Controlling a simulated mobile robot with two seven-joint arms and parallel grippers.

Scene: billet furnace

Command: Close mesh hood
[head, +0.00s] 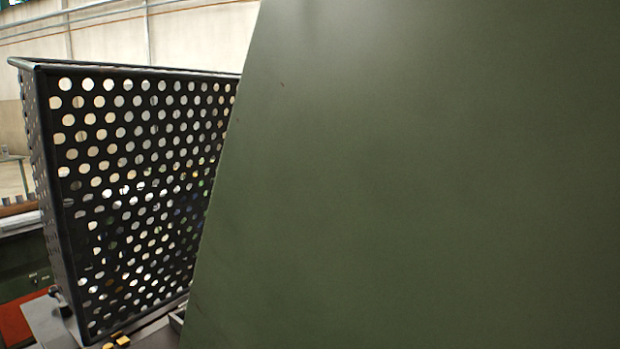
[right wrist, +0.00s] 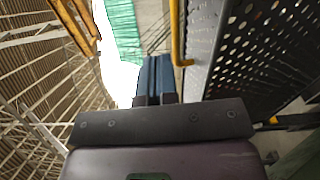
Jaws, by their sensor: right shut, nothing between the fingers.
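The mesh hood (head: 135,190) is a dark box of perforated sheet with a rounded rim along its top. It stands raised at the left of the head view, its lower corner near a grey machine surface. Its perforated side also fills the right of the right wrist view (right wrist: 265,45). My right gripper (right wrist: 154,62) shows in the right wrist view with its two blue-grey fingers together and empty. It is left of the hood in that picture, beside a yellow bar (right wrist: 177,30) along the hood's edge; contact cannot be told. My left gripper is in neither view.
A large plain green panel (head: 420,180) fills the right of the head view and hides part of the hood. A red and green machine part (head: 20,290) shows at the lower left. Yellow beams (right wrist: 75,20) and the roof show in the wrist view.

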